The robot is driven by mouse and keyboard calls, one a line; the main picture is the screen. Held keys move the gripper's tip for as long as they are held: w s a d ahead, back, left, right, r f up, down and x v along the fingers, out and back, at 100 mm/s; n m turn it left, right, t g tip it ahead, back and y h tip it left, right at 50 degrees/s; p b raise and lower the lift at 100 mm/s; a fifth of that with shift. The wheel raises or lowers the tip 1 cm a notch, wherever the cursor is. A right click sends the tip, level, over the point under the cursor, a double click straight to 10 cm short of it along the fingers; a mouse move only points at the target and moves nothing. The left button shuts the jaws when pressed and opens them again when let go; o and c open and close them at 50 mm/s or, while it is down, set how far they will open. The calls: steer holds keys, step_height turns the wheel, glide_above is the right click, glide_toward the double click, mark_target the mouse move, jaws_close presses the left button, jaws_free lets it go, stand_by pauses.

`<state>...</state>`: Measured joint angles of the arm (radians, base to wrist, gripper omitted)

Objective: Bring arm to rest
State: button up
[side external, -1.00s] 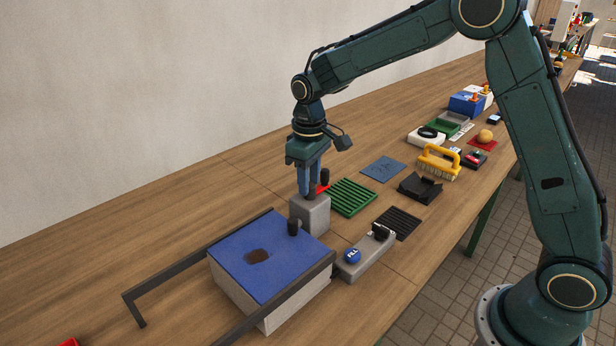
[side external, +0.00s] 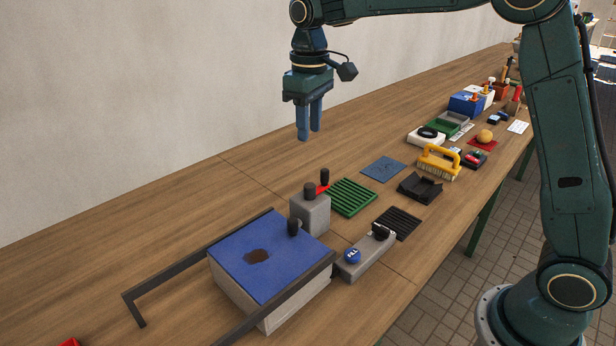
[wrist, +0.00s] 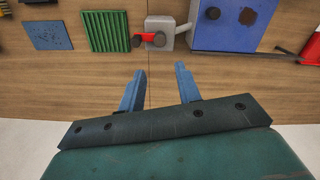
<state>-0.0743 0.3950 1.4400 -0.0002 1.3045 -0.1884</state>
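My gripper (side external: 309,136) hangs in the air above the bench, fingers pointing down, well above the grey block (side external: 311,215) with its dark knob and red piece. In the wrist view my gripper (wrist: 156,72) has its two blue fingers apart with nothing between them. The grey block (wrist: 170,29) shows beyond the fingertips in that view. My arm is raised, and its upper link runs out of the top of the side view.
A blue-lidded box (side external: 285,245) with a dark bracket stands front left. A grey unit with a blue FILL button (side external: 352,256), green rack (side external: 352,197), yellow brush (side external: 438,161) and potato (side external: 484,136) lie along the bench. The air around my gripper is clear.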

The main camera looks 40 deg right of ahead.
steer(key=shift+r, duration=0.3)
steer(key=s+d+r+m+t, duration=0.1)
steer(key=s+r, duration=0.2)
steer(key=s, duration=0.4)
steer(key=s+d+r+t, duration=0.1)
steer(key=s+r+t, duration=0.15)
steer(key=s, duration=0.55)
steer(key=s+f+m+t, duration=0.1)
steer(key=s+f, duration=0.1)
steer(key=s, duration=0.5)
steer(key=s+d+f+m+t, duration=0.1)
steer(key=s+f, duration=0.2)
steer(key=s, duration=0.4)
steer(key=shift+s+d, duration=0.3)
steer(key=shift+s, duration=0.1)
